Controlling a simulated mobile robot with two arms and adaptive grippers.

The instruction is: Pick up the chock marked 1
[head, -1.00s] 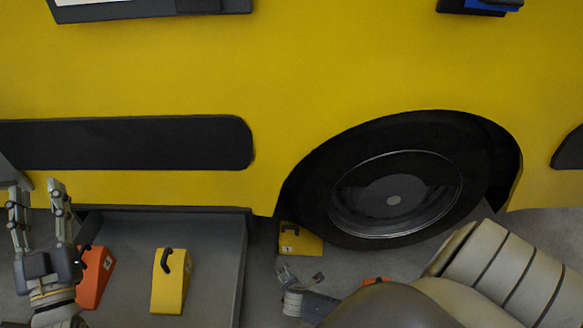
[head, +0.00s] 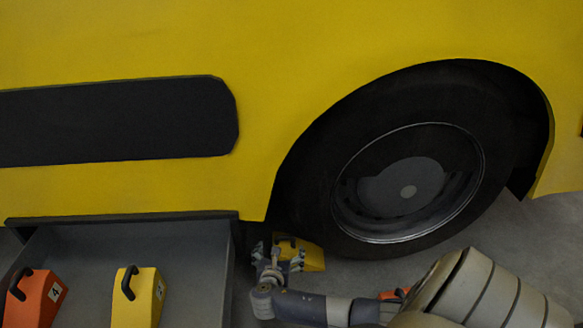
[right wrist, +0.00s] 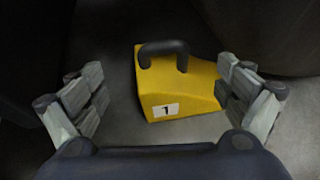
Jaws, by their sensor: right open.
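The chock marked 1 (head: 314,260) is a yellow wedge with a dark handle on the floor, by the left side of the wheel. In the right wrist view the chock (right wrist: 178,90) shows its white label with a 1 and its black loop handle on top. My right gripper (head: 278,254) is open and empty, close in front of the chock and partly covering it in the head view. In the right wrist view the chock is ahead, between the spread fingers (right wrist: 161,80), with no finger clearly touching it. My left gripper is out of view.
The large wheel (head: 408,192) of the yellow vehicle (head: 270,40) stands right of the chock. An open grey tray (head: 235,280) at left holds an orange chock (head: 38,298) and another yellow chock (head: 147,300). An orange object (head: 394,294) shows behind my right arm.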

